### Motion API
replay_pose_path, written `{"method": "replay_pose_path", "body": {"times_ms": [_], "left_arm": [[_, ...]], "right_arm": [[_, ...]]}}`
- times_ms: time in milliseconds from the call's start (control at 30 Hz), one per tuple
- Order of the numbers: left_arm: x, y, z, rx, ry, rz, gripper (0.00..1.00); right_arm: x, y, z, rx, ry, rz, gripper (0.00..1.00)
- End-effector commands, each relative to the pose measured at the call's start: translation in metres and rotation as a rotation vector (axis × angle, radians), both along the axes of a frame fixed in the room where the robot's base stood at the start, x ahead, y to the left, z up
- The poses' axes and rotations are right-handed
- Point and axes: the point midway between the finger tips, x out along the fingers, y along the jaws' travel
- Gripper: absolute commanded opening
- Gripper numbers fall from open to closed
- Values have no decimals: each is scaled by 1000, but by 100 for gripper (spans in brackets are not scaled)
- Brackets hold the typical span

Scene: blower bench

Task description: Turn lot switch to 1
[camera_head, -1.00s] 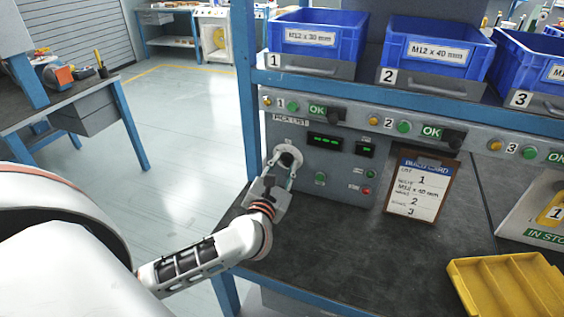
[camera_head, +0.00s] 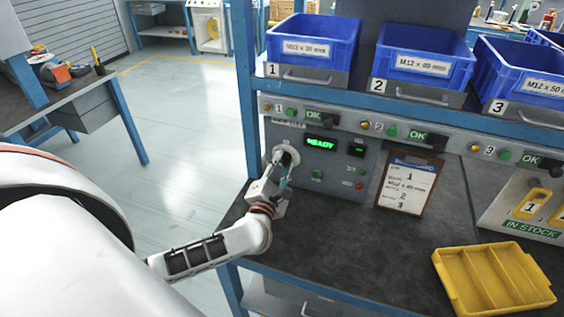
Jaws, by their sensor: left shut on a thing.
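The lot switch (camera_head: 289,152) is a round dial on a light plate at the left of the grey control panel (camera_head: 335,184). My left gripper (camera_head: 281,168) is at the dial, its fingers shut on the switch knob. The gripper hides much of the knob, so its pointer position cannot be read. A green display (camera_head: 321,145) on the panel reads READY. The build card (camera_head: 408,186) on a clipboard beside the panel shows 1 on its top line, then M12 x 40 mm, 2 and 3. My right gripper is not in view.
Blue bins (camera_head: 313,41) stand on the shelf above, with numbered labels and OK lights on the rail below. A yellow divided tray (camera_head: 493,279) lies on the dark bench at right. An IN STOCK board (camera_head: 530,207) stands behind it. The bench middle is clear.

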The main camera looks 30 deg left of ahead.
Motion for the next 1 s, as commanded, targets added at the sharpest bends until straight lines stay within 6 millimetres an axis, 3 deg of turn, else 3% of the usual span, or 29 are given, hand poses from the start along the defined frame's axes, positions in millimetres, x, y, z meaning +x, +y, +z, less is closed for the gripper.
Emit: {"method": "replay_pose_path", "body": {"times_ms": [333, 367, 400, 767, 1000], "left_arm": [[-1, -2, -4, 0, 7, -4, 5], [-1, -2, -4, 0, 7, -4, 34], [-1, -2, -4, -1, 6, -3, 42], [-2, -1, -2, 0, 3, -2, 42], [-31, -10, -4, -1, 5, -3, 42]], "right_arm": [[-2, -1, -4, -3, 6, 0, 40], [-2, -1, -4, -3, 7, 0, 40], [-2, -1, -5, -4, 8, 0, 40], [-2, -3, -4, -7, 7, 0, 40], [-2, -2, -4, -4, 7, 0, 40]]}}
